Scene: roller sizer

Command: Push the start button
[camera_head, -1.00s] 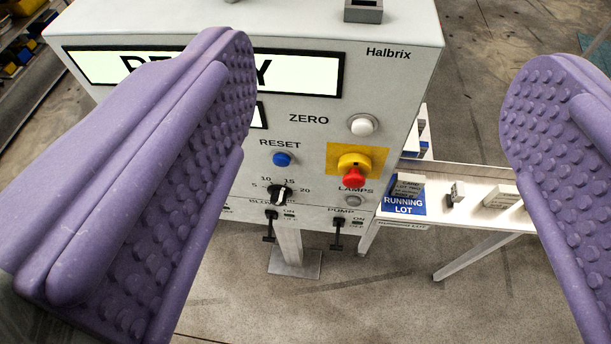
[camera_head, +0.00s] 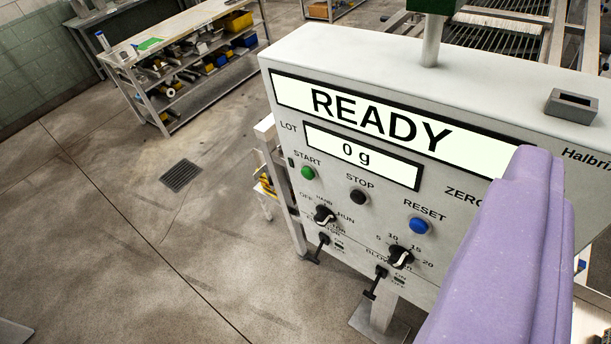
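The start button (camera_head: 308,173) is a small green round button under the word START at the left of the grey control panel (camera_head: 450,205). Nothing covers it. One purple finger of my gripper (camera_head: 505,250) shows at the lower right, in front of the panel's right part and well to the right of the start button. The other finger is out of view, so the opening between them is hidden. The display (camera_head: 385,120) reads READY, and a smaller one (camera_head: 360,155) reads 0 g.
Right of the start button are a black STOP button (camera_head: 358,197) and a blue RESET button (camera_head: 419,226). Below are a selector knob (camera_head: 324,215) and a dial (camera_head: 400,257). Open floor lies left; a shelf bench (camera_head: 190,65) stands at the back.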

